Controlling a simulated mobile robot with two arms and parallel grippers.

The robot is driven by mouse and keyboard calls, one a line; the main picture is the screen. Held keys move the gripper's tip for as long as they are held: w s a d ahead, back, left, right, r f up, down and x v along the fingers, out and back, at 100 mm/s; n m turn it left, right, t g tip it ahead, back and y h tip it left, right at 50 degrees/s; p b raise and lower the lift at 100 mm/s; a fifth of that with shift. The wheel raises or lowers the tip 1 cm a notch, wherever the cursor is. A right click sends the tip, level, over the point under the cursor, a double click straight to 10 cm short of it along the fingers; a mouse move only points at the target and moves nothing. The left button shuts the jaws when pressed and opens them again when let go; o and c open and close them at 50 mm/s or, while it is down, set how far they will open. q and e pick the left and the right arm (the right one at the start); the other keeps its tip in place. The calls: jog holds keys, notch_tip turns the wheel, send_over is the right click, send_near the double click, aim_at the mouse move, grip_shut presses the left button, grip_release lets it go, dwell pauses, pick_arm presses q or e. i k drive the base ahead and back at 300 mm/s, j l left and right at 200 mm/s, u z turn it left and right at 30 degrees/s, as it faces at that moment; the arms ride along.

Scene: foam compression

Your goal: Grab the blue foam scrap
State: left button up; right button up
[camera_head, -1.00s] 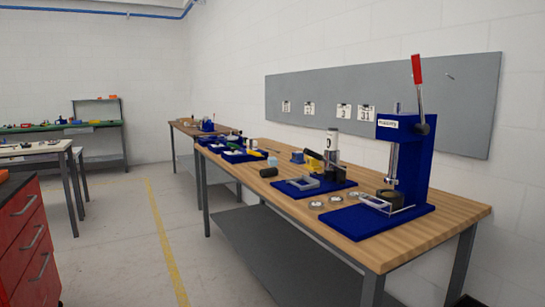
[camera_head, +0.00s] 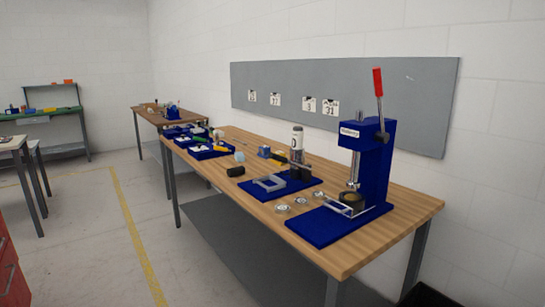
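On the wooden workbench (camera_head: 385,205) stands a small blue block (camera_head: 264,151), left of the white-grey cylinder device. A small pale-blue piece (camera_head: 240,157) lies to its left. Both are small in the picture, and I cannot tell which of them is the blue foam scrap. A black cylinder (camera_head: 236,171) lies on its side just in front of the pale piece. Neither of my grippers shows in the view.
A blue lever press (camera_head: 370,165) with a red handle stands at the bench's right. Several small round dishes (camera_head: 282,208) lie in front of a blue-based fixture (camera_head: 277,188). Blue trays (camera_head: 208,152) fill the far end. The floor (camera_head: 90,215) left of the bench is clear.

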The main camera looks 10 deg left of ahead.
aim_at(240, 156)
jog(key=i+j+z, duration=0.7)
jog(key=j, duration=0.3)
jog(key=i, duration=0.1)
